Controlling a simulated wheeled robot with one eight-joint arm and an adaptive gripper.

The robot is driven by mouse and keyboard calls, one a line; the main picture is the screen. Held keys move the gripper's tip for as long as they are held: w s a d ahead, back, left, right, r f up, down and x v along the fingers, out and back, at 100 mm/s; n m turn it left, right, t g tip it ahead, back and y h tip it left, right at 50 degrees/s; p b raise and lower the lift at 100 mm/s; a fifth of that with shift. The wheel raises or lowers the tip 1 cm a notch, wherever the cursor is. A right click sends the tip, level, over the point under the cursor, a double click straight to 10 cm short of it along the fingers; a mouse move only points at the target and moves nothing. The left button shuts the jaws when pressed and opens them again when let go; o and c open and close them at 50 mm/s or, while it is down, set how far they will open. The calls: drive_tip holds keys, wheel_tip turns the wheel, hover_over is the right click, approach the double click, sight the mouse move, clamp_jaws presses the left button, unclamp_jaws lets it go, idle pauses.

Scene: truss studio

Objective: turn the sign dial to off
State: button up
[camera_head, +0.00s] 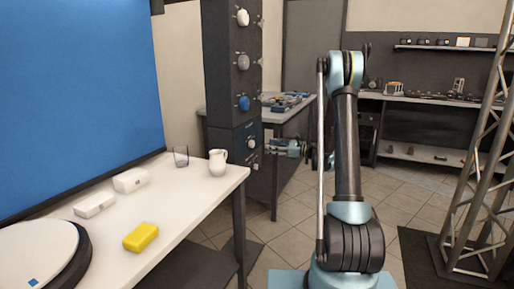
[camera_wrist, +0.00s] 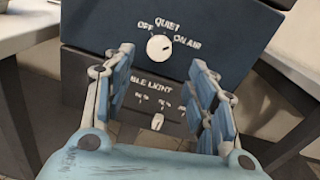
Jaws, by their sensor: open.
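The sign dial (camera_wrist: 159,47) is a white round knob on a dark blue panel, labelled OFF at its left, QUIET above and ON AIR at its right. A small dark mark shows near its right side, too small to read surely. In the head view, the dial (camera_head: 251,143) is on the lower blue part of the dark column. My gripper (camera_wrist: 161,58) is open, its two blue-padded fingers on either side of the dial in the picture, with nothing between them. In the head view, my gripper (camera_head: 278,147) is just right of the dial; contact cannot be told.
A smaller white knob (camera_wrist: 157,121) sits below, under a partly hidden "...BLE LIGHT" label. Several knobs, including a blue one (camera_head: 244,103), line the column above.

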sight(254, 144)
drive_tip(key=x, duration=0.8)
drive_tip(key=shift+a, duration=0.3)
drive_tip(key=shift+w, duration=0.1)
drive_tip(key=c, duration=1)
